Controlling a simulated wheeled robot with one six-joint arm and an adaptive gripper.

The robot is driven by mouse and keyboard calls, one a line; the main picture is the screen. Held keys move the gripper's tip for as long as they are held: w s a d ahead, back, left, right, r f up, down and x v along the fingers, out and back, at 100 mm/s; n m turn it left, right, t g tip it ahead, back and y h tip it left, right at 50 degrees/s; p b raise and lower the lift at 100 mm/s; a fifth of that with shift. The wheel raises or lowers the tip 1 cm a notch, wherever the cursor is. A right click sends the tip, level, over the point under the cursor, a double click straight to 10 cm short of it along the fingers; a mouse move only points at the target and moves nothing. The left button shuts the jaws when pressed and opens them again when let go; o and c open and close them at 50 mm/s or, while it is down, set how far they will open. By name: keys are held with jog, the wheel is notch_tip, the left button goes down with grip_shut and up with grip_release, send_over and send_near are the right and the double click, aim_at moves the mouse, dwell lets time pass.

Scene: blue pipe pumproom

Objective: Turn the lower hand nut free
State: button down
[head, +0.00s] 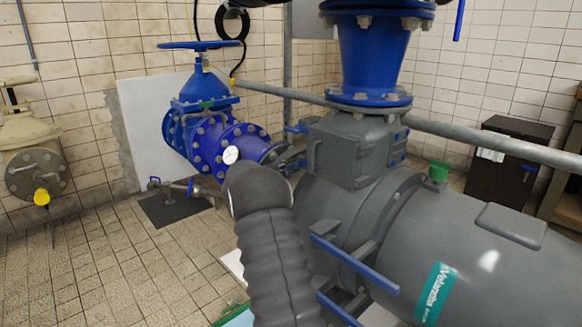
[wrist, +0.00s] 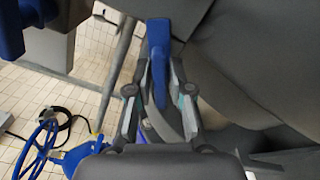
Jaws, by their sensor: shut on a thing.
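A blue hand nut (wrist: 158,38) with a long flat grip stands between the fingers of my gripper (wrist: 160,82) in the wrist view. The fingers are shut on it, one on each side, and its far end sticks out beyond the fingertips. I take it as the lower hand nut; its threaded part is hidden. In the head view my gripper (head: 291,163) is small and dark, at the left side of the grey pump housing (head: 352,150). My own arm partly covers it, and the held nut cannot be made out there. Another blue handle (head: 297,128) shows just above my gripper.
Blue bars (head: 355,264) flank the grey pump body (head: 480,250). The tiled floor (head: 100,265) at left is largely free.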

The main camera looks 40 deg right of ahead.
jog(key=n+p, duration=0.3)
jog(key=n, duration=0.3)
jog(key=shift+r+n, duration=0.15)
jog(key=shift+n, duration=0.15)
jog(key=n+p, duration=0.2)
jog(key=n, duration=0.3)
jog(key=shift+n, duration=0.3)
jog(key=c, duration=1.2)
grip_release()
jog(key=shift+a, duration=0.1)
jog(key=s+a, duration=0.1)
jog(key=a, duration=1)
jog(key=shift+a+f, duration=0.2)
jog(key=shift+a, duration=0.2)
